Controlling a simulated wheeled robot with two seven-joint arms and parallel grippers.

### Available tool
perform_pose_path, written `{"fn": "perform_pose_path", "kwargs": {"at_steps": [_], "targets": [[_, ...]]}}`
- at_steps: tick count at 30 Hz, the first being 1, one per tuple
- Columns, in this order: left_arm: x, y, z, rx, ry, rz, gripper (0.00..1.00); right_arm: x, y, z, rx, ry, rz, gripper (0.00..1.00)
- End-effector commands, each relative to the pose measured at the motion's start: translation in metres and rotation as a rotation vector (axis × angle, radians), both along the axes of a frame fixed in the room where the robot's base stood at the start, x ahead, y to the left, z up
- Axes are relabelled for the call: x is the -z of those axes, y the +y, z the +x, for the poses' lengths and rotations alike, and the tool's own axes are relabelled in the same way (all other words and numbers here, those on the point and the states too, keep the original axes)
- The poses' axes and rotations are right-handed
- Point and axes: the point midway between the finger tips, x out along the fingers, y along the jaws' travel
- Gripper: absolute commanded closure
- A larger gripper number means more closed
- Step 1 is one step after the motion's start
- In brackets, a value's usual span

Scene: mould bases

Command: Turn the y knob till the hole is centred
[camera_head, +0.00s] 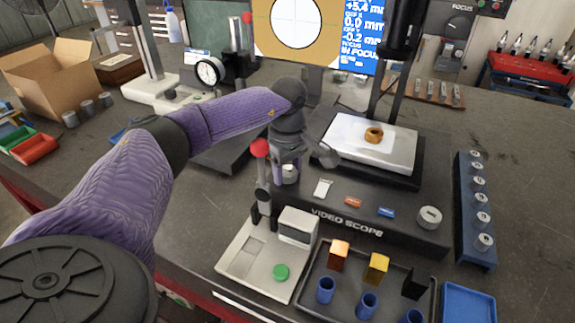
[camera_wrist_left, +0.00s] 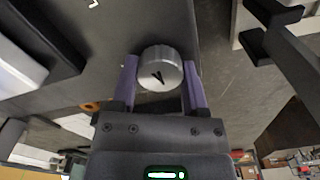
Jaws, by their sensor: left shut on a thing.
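The video scope (camera_head: 345,222) is a dark base with a silver knob (camera_head: 289,175) at its left end and another silver knob (camera_head: 430,217) at its right end. My left gripper (camera_head: 288,158) points down onto the left knob. In the left wrist view, its purple fingers (camera_wrist_left: 160,78) are shut on both sides of that knob (camera_wrist_left: 157,66), whose face bears a dark letter-like mark. An orange-brown ring (camera_head: 374,134) sits on the white stage (camera_head: 345,145). The monitor (camera_head: 262,40) shows a large white hole with thin cross lines near its middle and blue readouts, partly cut off. My right gripper is out of view.
A lever fixture (camera_head: 262,262) with a red ball stands just in front of the left knob. A dark tray (camera_head: 345,285) with blue cups and small blocks lies at the front. A blue rack (camera_head: 470,215) stands right. A dial gauge (camera_head: 209,72) is behind the arm.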

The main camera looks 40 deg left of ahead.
Motion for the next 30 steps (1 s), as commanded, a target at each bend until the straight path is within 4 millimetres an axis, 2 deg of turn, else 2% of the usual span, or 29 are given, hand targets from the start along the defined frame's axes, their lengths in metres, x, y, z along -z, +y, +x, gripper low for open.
{"fn": "perform_pose_path", "kwargs": {"at_steps": [19,20,21,24,30], "targets": [[-0.0015,-0.0002,0.001,0.042,-0.005,-0.002,1.0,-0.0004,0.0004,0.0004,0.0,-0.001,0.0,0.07],[-0.0015,-0.0002,0.001,0.042,-0.005,-0.002,0.36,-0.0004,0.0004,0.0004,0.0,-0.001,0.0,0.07],[-0.0015,-0.0002,0.0009,0.042,-0.005,-0.002,0.28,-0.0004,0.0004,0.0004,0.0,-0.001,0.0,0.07],[-0.0011,-0.0002,0.0006,0.042,-0.003,-0.001,0.07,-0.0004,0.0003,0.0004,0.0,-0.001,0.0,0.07],[-0.0006,0.0,0.0003,0.041,-0.001,0.0,0.07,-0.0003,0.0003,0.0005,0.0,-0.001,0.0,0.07]]}}
